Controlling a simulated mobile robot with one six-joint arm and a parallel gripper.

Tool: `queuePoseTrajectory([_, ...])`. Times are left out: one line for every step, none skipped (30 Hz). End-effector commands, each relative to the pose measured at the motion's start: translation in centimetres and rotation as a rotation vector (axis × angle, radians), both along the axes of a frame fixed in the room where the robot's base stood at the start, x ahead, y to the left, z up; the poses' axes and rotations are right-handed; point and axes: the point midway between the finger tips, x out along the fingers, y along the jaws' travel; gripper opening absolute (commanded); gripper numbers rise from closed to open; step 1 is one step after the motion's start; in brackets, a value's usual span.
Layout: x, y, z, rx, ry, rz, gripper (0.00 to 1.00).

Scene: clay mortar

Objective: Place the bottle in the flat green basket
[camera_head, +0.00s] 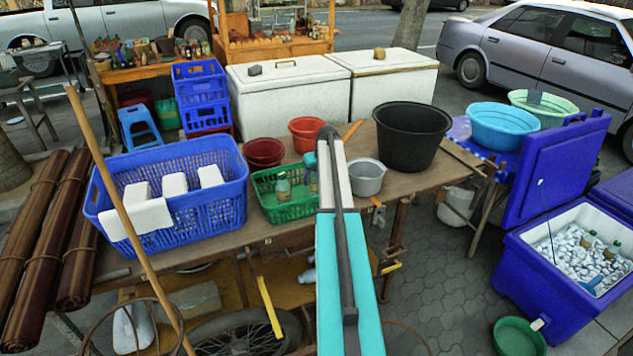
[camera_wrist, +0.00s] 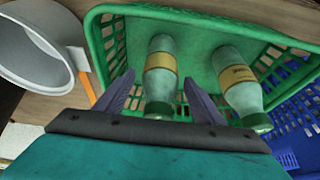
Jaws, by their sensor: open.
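The flat green basket (camera_head: 288,212) sits on the wooden table and fills the middle of the wrist view (camera_wrist: 105,42). Two clear bottles with yellow labels and green caps are inside it. One bottle (camera_wrist: 160,65) is between my open fingers, its cap close to the gripper; no grip on it shows. The other bottle (camera_wrist: 238,80) is beside it and also shows, upright, in the head view (camera_head: 283,188). My gripper (camera_wrist: 160,85) is open over the basket. In the head view, my arm hides the basket's right end and most of the gripper.
A grey pot (camera_head: 367,178) stands close right of the basket, and a large blue basket (camera_head: 225,200) is at its left. Red bowls (camera_head: 264,152) are behind. A black tub (camera_head: 410,140) is further right. An open blue cooler (camera_head: 550,285) holds ice and bottles.

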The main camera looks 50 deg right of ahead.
Motion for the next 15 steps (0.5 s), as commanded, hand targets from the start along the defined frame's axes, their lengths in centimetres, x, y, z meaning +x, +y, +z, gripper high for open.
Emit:
queuePoseTrajectory([-0.3,0.2,0.5,-0.001,-0.001,0.0,0.63])
queuePoseTrajectory([-0.5,0.2,0.9,-0.002,-0.001,0.0,0.63])
queuePoseTrajectory([-0.7,0.3,1.4,-0.002,-0.001,0.0,0.63])
queuePoseTrajectory([-0.8,0.3,1.8,-0.002,-0.001,0.0,0.63])
queuePoseTrajectory([-1.0,0.4,2.2,-0.002,-0.001,0.0,0.63])
queuePoseTrajectory([-1.2,0.5,2.7,-0.002,-0.001,0.0,0.63])
queuePoseTrajectory([-1.3,0.6,3.1,-0.002,-0.001,0.0,0.63])
queuePoseTrajectory([-1.5,0.6,3.5,-0.002,-0.001,0.0,0.63])
queuePoseTrajectory([-1.7,0.7,4.0,-0.002,-0.001,0.0,0.63])
queuePoseTrajectory([-1.8,0.8,4.4,-0.001,-0.001,0.0,0.63])
queuePoseTrajectory([-1.9,0.8,4.8,-0.001,-0.001,0.0,0.63])
queuePoseTrajectory([-2.1,0.9,5.3,-0.002,-0.001,0.0,0.63])
queuePoseTrajectory([-2.2,1.0,5.7,-0.002,-0.001,0.0,0.63])
queuePoseTrajectory([-2.4,1.0,6.0,-0.002,-0.001,0.0,0.63])
queuePoseTrajectory([-2.6,1.1,6.5,-0.001,-0.001,0.0,0.63])
